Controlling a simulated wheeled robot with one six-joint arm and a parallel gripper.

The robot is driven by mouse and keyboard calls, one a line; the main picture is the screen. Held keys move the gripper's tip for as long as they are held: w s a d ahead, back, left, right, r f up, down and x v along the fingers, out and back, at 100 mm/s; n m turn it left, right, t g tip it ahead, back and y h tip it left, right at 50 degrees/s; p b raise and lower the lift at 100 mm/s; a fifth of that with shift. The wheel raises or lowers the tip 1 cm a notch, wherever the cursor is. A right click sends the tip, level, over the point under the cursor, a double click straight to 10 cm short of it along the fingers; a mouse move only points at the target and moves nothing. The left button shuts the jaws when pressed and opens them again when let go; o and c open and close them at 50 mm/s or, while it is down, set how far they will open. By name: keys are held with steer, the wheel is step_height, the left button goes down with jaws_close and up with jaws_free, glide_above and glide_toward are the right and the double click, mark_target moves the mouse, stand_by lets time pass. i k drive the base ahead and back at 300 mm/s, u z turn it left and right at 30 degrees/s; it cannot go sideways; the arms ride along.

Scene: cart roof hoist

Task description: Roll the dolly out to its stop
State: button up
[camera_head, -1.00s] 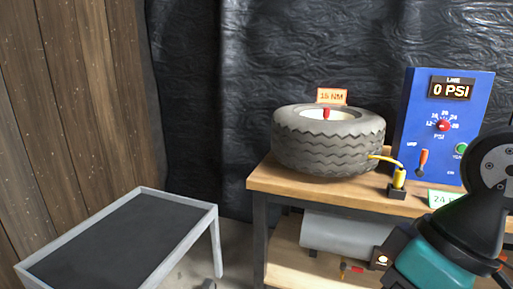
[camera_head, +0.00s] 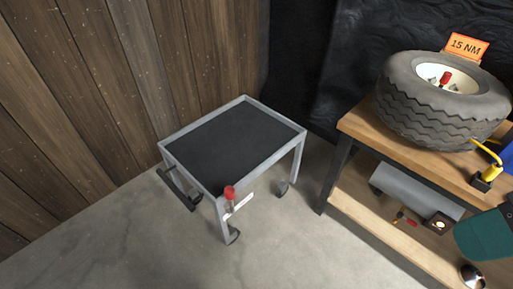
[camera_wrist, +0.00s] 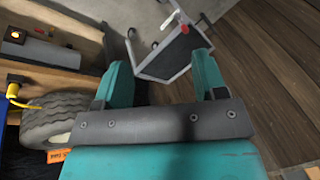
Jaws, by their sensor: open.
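The dolly is a grey-framed cart (camera_head: 225,145) with a black top and dark casters, standing on the floor by the wooden wall in the head view. A red-tipped lever (camera_head: 229,193) with a white label beside it is at its front corner. A dark handle bar (camera_head: 178,190) sticks out at its left side. In the wrist view the cart (camera_wrist: 165,66) shows beyond my gripper (camera_wrist: 158,75), and the red tip (camera_wrist: 184,29) shows at its far edge. My gripper is open, its teal fingers wide apart with nothing between them, well away from the cart.
A wooden workbench (camera_head: 358,126) stands right of the cart, with a tyre (camera_head: 440,115), an orange "15 NM" sign (camera_head: 466,47) and a yellow hose fitting (camera_head: 489,174). Concrete floor in front of the cart is clear.

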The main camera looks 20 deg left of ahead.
mark_target(232, 145)
steer(key=u, duration=1.85)
steer(key=i, duration=0.75)
steer(key=z, duration=0.1)
